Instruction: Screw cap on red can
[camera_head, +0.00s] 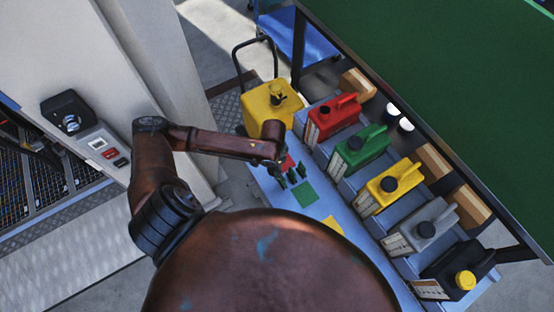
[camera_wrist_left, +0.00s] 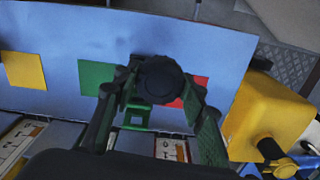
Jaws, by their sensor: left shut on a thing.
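The red can (camera_head: 340,112) stands in the back row of cans, at the end nearest the large yellow can. A small dark spot shows on its top; I cannot tell its detail. My left gripper (camera_head: 291,175) is over the blue surface, in front of the red can and apart from it. In the left wrist view my left gripper (camera_wrist_left: 162,92) is shut on a round black cap (camera_wrist_left: 163,76), held between the fingertips above the red square (camera_wrist_left: 197,88). My right gripper is not in view.
Green (camera_head: 361,147), yellow (camera_head: 390,187), grey (camera_head: 422,229) and black (camera_head: 455,268) cans stand in line beyond the red one. A large yellow can (camera_head: 265,108) stands left of it. Green (camera_head: 304,194) and yellow squares mark the blue surface. A green-topped table (camera_head: 450,80) overhangs behind.

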